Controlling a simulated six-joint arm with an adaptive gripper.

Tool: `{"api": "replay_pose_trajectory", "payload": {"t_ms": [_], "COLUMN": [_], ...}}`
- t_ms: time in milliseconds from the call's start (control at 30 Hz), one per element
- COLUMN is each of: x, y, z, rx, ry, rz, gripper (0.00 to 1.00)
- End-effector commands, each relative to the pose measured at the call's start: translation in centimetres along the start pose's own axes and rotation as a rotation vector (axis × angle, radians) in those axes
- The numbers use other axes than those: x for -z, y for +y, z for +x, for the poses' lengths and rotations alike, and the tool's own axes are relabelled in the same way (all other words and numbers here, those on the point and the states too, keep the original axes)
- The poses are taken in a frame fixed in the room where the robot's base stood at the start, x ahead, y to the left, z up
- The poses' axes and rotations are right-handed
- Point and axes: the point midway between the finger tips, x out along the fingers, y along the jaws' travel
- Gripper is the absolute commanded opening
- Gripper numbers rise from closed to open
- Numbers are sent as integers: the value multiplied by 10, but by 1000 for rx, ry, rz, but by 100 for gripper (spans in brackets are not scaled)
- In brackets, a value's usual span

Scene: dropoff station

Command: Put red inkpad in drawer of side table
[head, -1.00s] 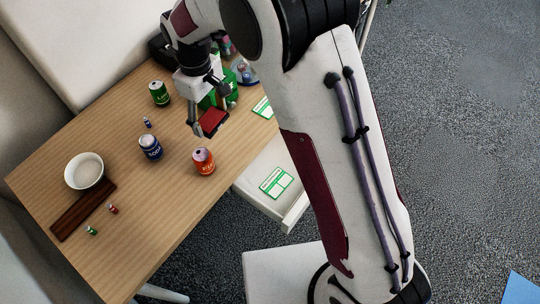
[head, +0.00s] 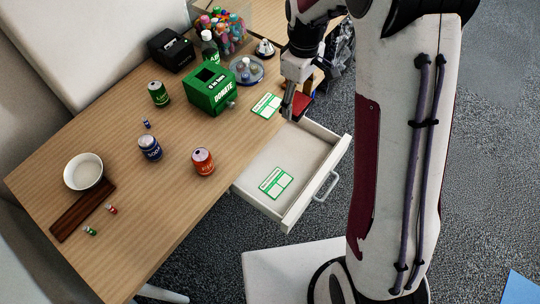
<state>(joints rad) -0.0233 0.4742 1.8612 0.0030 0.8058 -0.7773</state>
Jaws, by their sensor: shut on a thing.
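The red inkpad (head: 302,103) is a small red, flat block with dark sides. My gripper (head: 294,110) is shut on it and holds it above the back end of the open drawer (head: 318,162), near the table edge. The drawer is white, pulled out from the side table (head: 120,130), with a handle on its front. A green and white card (head: 276,183) lies on the drawer floor. My arm covers part of the area right of the inkpad.
A green donation box (head: 208,92), another green card (head: 266,106) and a glass dish (head: 246,71) stand near the gripper on the table. An orange can (head: 203,162) stands near the table edge by the drawer. Most of the drawer floor is clear.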

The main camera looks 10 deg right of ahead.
Motion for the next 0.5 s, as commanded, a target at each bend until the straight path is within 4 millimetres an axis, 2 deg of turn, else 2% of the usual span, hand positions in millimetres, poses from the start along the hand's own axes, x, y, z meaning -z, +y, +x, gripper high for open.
{"api": "replay_pose_trajectory", "payload": {"t_ms": [233,500], "x": [-29,-28], "y": [18,17], "z": [0,42], "rx": [0,3], "ry": [0,-3], "rz": [15,12], "gripper": [34,34]}}
